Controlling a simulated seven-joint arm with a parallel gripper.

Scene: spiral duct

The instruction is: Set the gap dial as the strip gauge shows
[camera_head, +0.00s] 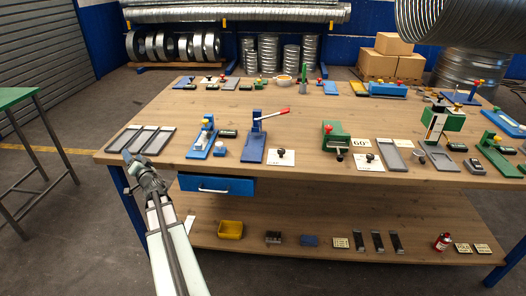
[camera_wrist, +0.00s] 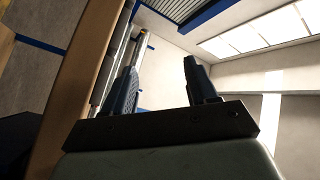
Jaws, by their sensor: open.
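My gripper (camera_head: 128,157) is at the front left edge of the workbench (camera_head: 285,110), beside the grey three-slot tray. In the wrist view my gripper (camera_wrist: 160,72) has its two dark fingers apart with nothing between them. I cannot tell for sure which thing is the gap dial or the strip gauge; markings are too small to read. A blue fixture with a yellow and red top (camera_head: 207,132), a blue lever press (camera_head: 256,140) with a red handle, and a green device (camera_head: 334,136) stand along the front, all apart from my gripper.
The grey slotted tray (camera_head: 141,139) lies closest to my gripper. A card marked 60° (camera_head: 361,142) and a white plate with a black knob (camera_head: 281,157) lie near the front edge. Bare wood lies across the bench's middle.

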